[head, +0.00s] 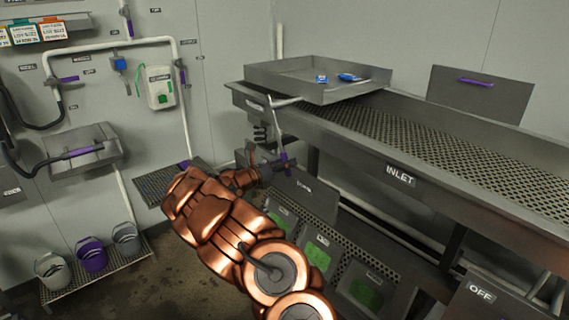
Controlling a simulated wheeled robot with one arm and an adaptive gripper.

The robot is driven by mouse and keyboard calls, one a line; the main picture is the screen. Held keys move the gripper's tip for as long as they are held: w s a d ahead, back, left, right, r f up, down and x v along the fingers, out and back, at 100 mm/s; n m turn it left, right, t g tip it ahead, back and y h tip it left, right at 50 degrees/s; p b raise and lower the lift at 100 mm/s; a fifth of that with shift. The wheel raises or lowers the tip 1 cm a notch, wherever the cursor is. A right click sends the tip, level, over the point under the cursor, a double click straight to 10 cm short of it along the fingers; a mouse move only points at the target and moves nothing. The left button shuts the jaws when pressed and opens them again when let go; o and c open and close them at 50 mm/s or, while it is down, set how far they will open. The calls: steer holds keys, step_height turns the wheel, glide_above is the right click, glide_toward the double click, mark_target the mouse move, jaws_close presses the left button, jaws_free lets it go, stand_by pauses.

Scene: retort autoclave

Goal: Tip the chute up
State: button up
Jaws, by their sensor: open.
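No part in view carries a readable chute label. A shallow grey metal tray (268,76) sits across the left end of the long perforated channel (450,160), and could be the chute; I cannot tell. A thin bent metal lever (274,121) hangs from the channel's left end, with a purple grip (284,159) at its lower end. My gripper (277,167) is open beside this purple grip, below the channel. The fingers are small and dark here, and I cannot tell whether they touch the grip or surround it. My copper-coloured arm hides part of the area below.
Two blue items (348,77) lie in the tray. An INLET plate (400,175) marks the channel's side. Panels with green patches (318,256) stand below. Buckets (91,254) stand on a low rack at left. A wall panel with a purple handle (475,82) is behind.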

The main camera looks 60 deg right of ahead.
steer(key=shift+c, duration=0.2)
jaws_close()
stand_by(0.5)
